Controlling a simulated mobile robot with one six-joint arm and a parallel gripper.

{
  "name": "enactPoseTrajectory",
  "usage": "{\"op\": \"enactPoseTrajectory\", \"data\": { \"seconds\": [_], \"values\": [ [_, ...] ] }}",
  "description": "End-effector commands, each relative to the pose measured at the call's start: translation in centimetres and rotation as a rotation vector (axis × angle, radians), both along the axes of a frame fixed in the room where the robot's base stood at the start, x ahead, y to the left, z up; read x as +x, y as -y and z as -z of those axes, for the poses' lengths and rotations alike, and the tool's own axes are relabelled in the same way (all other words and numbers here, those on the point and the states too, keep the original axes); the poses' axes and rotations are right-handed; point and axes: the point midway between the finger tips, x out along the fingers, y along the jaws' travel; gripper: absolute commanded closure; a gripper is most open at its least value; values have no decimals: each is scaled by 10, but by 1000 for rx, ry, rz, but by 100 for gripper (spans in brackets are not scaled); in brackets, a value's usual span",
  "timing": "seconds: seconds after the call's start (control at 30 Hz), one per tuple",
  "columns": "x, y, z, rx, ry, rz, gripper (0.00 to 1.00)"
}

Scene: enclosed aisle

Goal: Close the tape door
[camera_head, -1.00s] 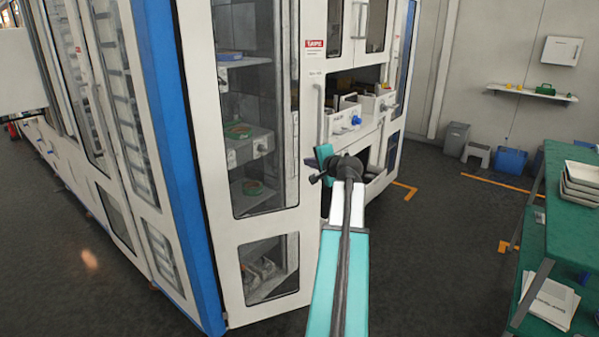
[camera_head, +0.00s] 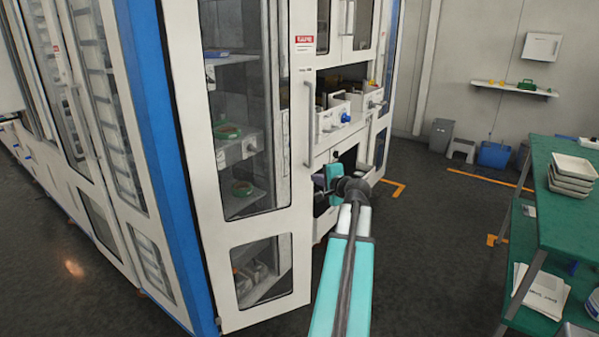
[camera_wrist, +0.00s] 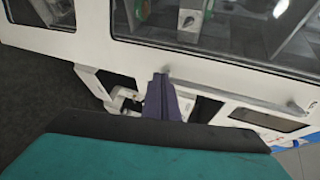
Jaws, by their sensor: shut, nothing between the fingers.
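The tape door is a tall white-framed glass door (camera_head: 190,110) beside a blue post, with a red label (camera_head: 305,39) at its upper right. Its vertical bar handle (camera_head: 310,120) is on the right side. Tape rolls show on shelves behind the glass. I cannot tell how far the door stands from its frame. My gripper (camera_head: 328,179) is low and just right of the door's right edge. In the wrist view my gripper (camera_wrist: 162,78) is shut and empty, its dark fingers by the white door frame and near the grey handle bar (camera_wrist: 240,96). Contact is unclear.
White bins (camera_head: 332,117) stand in an open bay right of the door. A green table (camera_head: 560,215) with stacked trays is at the right. Grey and blue bins (camera_head: 494,154) stand by the back wall. The dark floor between is clear.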

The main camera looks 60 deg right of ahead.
Motion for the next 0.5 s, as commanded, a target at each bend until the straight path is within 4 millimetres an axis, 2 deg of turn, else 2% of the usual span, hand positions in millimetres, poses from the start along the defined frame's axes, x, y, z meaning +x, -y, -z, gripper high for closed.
{"op": "enactPoseTrajectory", "data": {
  "seconds": [0.27,0.5],
  "values": [
    [5,2,1,0,0,-2,100],
    [22,12,6,0,-1,-3,100]
  ]
}}
